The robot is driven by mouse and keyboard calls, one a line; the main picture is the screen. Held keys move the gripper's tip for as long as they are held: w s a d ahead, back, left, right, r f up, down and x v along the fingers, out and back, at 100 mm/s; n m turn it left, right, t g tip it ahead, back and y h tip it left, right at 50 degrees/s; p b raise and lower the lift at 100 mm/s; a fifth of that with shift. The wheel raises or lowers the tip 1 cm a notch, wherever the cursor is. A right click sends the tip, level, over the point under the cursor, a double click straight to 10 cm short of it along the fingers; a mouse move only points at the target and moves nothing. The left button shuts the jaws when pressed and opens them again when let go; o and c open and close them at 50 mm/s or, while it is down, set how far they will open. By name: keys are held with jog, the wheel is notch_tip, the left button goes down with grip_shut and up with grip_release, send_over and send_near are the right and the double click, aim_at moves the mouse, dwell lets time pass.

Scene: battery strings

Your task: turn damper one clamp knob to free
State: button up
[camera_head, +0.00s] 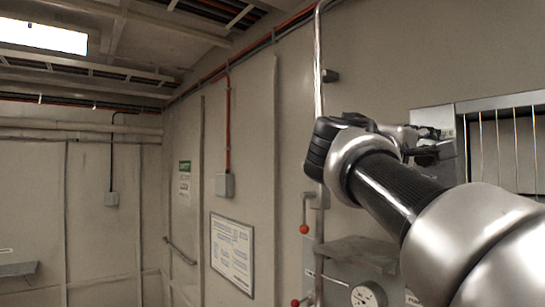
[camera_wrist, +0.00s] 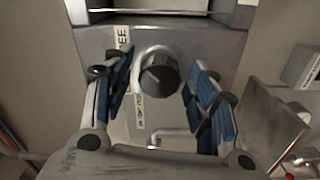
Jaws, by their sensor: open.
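The clamp knob (camera_wrist: 160,73) is a dark round knob on a grey metal plate (camera_wrist: 190,45), in the upper middle of the wrist view. My gripper (camera_wrist: 163,90) is open, with one blue-padded finger left of the knob and the other to its right. I see a gap on each side, and cannot tell how far the fingertips reach along it. A white label (camera_wrist: 122,37) ending in "EE" is up and left of the knob, and a second label (camera_wrist: 138,95) is below. In the head view my gripper (camera_head: 432,146) is beside the framed damper (camera_head: 455,120); the knob is hidden there.
In the head view a vertical pipe (camera_head: 319,80) runs left of my wrist. A red-knobbed lever (camera_head: 304,229), a grey shelf (camera_head: 352,250) and a round gauge (camera_head: 368,296) are below. A bent handle (camera_wrist: 170,134) shows below the knob in the wrist view.

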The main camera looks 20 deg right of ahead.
jog(key=v, duration=1.1)
jog(key=shift+a, duration=0.25)
jog(key=shift+s, duration=0.1)
jog(key=s+a+f+y+b, duration=0.1)
jog(key=s+a+f+y, duration=0.2)
jog(key=f, duration=1.1)
jog(key=s+a+f+g+y+b, duration=0.1)
jog(key=f+y, duration=0.4)
jog(key=f, duration=0.9)
jog(key=s+a+f+y+b, duration=0.2)
jog(key=s+a+f+y, duration=0.2)
jog(key=f, duration=1)
jog(key=shift+s+a+f+g+y+b, duration=0.3)
jog(key=shift+s+a+g+b, duration=0.1)
jog(key=shift+s, duration=0.5)
jog(key=s+a+f+y, duration=0.1)
jog(key=s+a+f, duration=0.1)
jog(key=f, duration=0.1)
jog(key=s+a+f+m+y+b, duration=0.1)
jog(key=s+a+f, duration=0.1)
jog(key=f, duration=0.2)
jog(key=s+a+f+m+y, duration=0.1)
jog(key=a+f+y, duration=0.1)
jog(key=a+f, duration=0.1)
jog(key=shift+s+a+f+g, duration=0.1)
jog(key=shift+s+f+g, duration=0.25)
jog(key=shift+f, duration=0.2)
jog(key=shift+c, duration=0.2)
